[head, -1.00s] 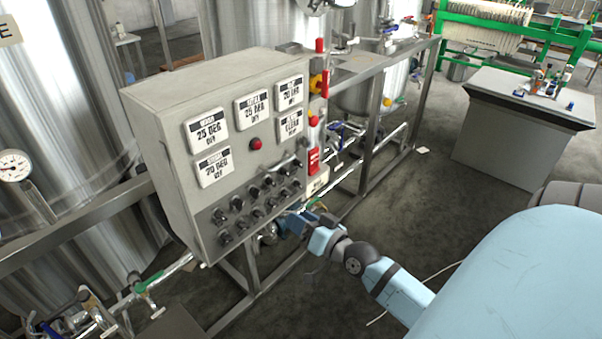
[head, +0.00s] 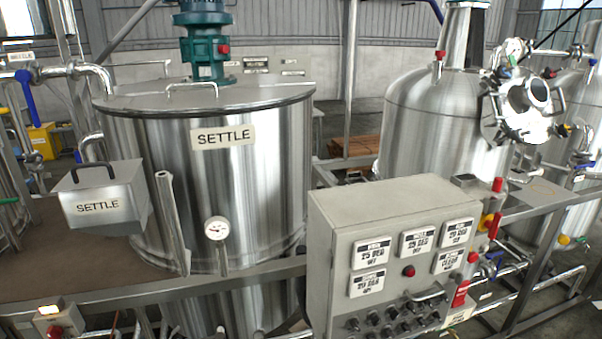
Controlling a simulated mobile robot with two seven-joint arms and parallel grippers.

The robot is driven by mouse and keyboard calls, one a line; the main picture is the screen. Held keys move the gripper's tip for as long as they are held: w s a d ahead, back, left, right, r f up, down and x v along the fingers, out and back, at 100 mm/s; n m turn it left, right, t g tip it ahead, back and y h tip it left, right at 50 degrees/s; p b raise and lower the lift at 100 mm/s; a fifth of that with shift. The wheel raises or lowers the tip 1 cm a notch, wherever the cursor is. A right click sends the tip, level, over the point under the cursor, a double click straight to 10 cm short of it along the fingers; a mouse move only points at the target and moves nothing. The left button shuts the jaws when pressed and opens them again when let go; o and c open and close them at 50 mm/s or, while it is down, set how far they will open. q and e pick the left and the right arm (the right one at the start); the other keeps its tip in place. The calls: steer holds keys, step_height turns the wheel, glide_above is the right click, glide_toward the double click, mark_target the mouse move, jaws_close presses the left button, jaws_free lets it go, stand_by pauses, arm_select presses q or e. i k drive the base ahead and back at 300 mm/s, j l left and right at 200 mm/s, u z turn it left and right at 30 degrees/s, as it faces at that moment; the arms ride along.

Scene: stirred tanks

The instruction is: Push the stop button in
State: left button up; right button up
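No label in view reads "stop", so I cannot tell which button is the stop button. A small control box (head: 53,322) at the lower left edge has a red button (head: 56,331) below a lit yellowish lamp (head: 48,310). The grey control panel (head: 335,270) at the lower right has a round red button (head: 409,271) in the middle of its front. Another red button (head: 473,257) is at the panel's right side. Whether any of them is pushed in is too small to tell. Neither of my grippers is in view.
A steel tank (head: 255,190) marked SETTLE stands at left centre, with a SETTLE box (head: 105,205) in front of it. A metal frame rail (head: 200,287) runs in front. The panel carries several labels and rows of dark knobs. Another tank (head: 430,125) stands behind the panel.

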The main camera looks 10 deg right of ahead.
mark_target(473, 257)
steer(key=l+z, duration=0.1)
steer(key=z, duration=1.25)
steer(key=i+j, duration=0.05)
steer(key=j, duration=0.05)
